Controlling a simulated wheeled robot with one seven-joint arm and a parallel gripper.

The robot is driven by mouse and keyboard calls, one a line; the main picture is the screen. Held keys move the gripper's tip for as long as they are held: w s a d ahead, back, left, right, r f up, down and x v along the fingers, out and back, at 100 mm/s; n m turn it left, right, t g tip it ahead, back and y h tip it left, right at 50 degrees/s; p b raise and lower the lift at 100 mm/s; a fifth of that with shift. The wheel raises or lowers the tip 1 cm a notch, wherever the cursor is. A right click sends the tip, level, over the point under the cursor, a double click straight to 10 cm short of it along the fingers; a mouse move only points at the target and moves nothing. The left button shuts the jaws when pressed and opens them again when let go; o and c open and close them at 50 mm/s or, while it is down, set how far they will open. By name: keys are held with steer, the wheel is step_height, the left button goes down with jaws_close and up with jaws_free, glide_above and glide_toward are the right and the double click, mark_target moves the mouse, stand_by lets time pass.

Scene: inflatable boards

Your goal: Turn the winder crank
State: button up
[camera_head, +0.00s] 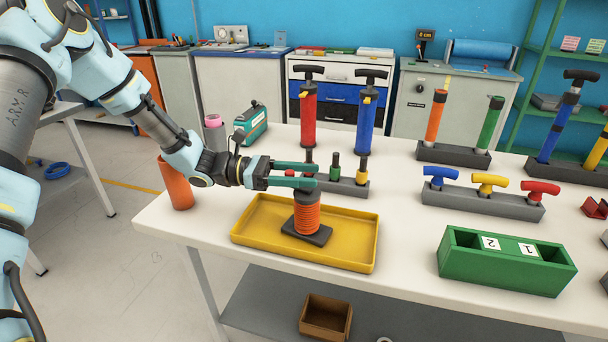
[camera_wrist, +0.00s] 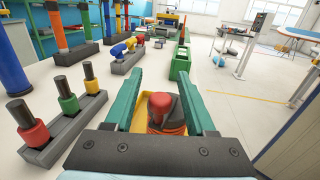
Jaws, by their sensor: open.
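The winder (camera_head: 307,216), an orange-wound spool on a dark base, stands upright in a yellow tray (camera_head: 250,240) on the white table. In the wrist view, its red crank knob (camera_wrist: 160,106) shows between the two green fingers of my gripper (camera_wrist: 162,74), with orange winding below it. In the head view, my gripper (camera_head: 314,176) reaches in from the left, level, just above the spool. The fingers are open, with a gap on both sides of the knob. The crank arm is mostly hidden, and I cannot tell whether either finger touches it.
Close behind the tray is a grey rack (camera_head: 345,187) of small coloured plugs. A green box (camera_head: 480,270) and a rack of coloured handles (camera_head: 480,204) stand to the right. An orange cup (camera_head: 176,184) stands at the left table edge, below my arm.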

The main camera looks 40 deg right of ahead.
step_height(320, 180, up, 10)
steer(key=b, duration=0.2)
steer(key=shift+f, duration=0.1)
stand_by(0.6)
steer(key=w+a+f+m+t+y, duration=0.25)
steer(key=a+f, duration=0.25)
steer(key=a, duration=0.4)
steer(key=w+a+f+m+t+y, duration=0.2)
steer(key=a+f+t+y, duration=0.25)
steer(key=a, duration=0.45)
steer(key=w+a+m+t+y, duration=0.2)
steer(key=a+t, duration=0.2)
steer(key=a, duration=0.9)
steer(key=w+a+m+t+y, duration=0.3)
steer(key=a, duration=1)
steer(key=shift+w+a+f+t, duration=0.25)
steer(key=shift+a+f+t, duration=0.1)
steer(key=shift+t, duration=0.05)
